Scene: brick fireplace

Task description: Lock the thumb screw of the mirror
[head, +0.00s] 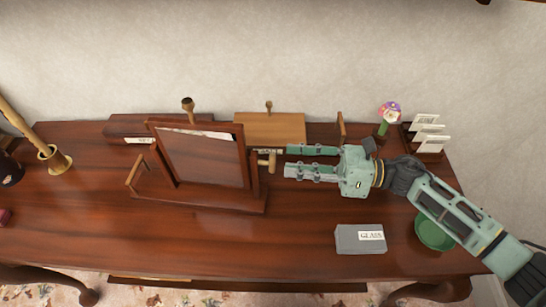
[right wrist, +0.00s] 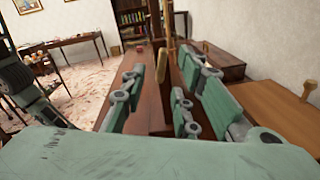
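The mirror (head: 205,155) stands on the desk in a dark wooden frame on a base, its glass facing the front and tilted. Its light wooden thumb screw (head: 269,160) sticks out on the right side of the frame. My right gripper (head: 287,161) comes in from the right, level with the screw. Its two fingers are apart, with the tips just right of the screw and nothing seen between them. My left gripper is not in view.
A grey box labelled GLASS (head: 360,239) and a green bowl (head: 434,232) lie near my right arm. Behind are a light wooden box (head: 270,127), a flower ornament (head: 389,112) and a card rack (head: 428,136). The desk front (head: 300,245) is clear.

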